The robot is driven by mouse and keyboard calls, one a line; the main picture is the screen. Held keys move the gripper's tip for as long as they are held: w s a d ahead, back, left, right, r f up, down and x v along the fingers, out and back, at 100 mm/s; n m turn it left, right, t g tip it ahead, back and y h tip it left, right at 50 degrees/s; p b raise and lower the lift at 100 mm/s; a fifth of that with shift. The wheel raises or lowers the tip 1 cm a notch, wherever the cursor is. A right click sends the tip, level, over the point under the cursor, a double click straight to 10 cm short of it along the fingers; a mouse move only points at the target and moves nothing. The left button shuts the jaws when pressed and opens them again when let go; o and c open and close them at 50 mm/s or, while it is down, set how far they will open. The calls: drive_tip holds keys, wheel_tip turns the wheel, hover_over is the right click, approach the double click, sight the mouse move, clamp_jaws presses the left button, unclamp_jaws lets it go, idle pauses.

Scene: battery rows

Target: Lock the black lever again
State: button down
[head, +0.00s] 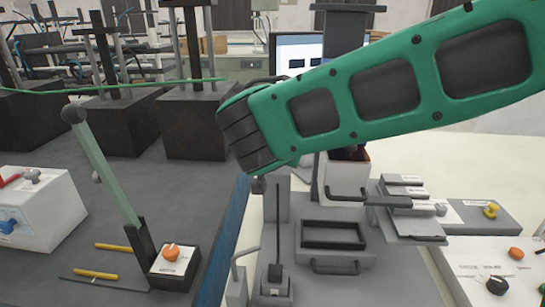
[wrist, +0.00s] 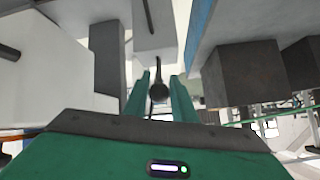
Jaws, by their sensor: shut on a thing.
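The black lever is a thin dark rod (head: 277,225) rising from a grey mount near the bottom centre of the head view. Its upper end goes out of clear sight below my green arm. In the wrist view a round black knob (wrist: 158,91) sits between the two teal fingers of my gripper (wrist: 159,80), with a thin dark rod leading away from it. My gripper is shut on this knob. The fingers are hidden behind my arm in the head view.
A taller lever with a grey-green handle (head: 108,175) stands on the dark bench at left, beside a box with an orange knob (head: 171,253). Grey fixtures (head: 333,263) and a black-framed tray (head: 333,235) stand close right of the black lever. Dark blocks (head: 190,120) stand behind.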

drive_tip(key=shift+d+f, duration=0.25)
drive_tip(key=shift+d, duration=0.15)
drive_tip(key=c, duration=1.5)
unclamp_jaws()
drive_tip(key=shift+w, duration=0.15)
drive_tip(key=shift+o, duration=0.2)
drive_tip(key=shift+a+r, duration=0.1)
drive_tip(key=shift+a, duration=0.05)
drive_tip(key=shift+s+a+r, duration=0.1)
drive_tip(key=shift+s+r, duration=0.2)
drive_tip(key=shift+s, duration=0.1)
drive_tip(key=v, duration=0.9)
drive_tip(key=shift+s+r, duration=0.25)
drive_tip(key=shift+c, duration=0.6)
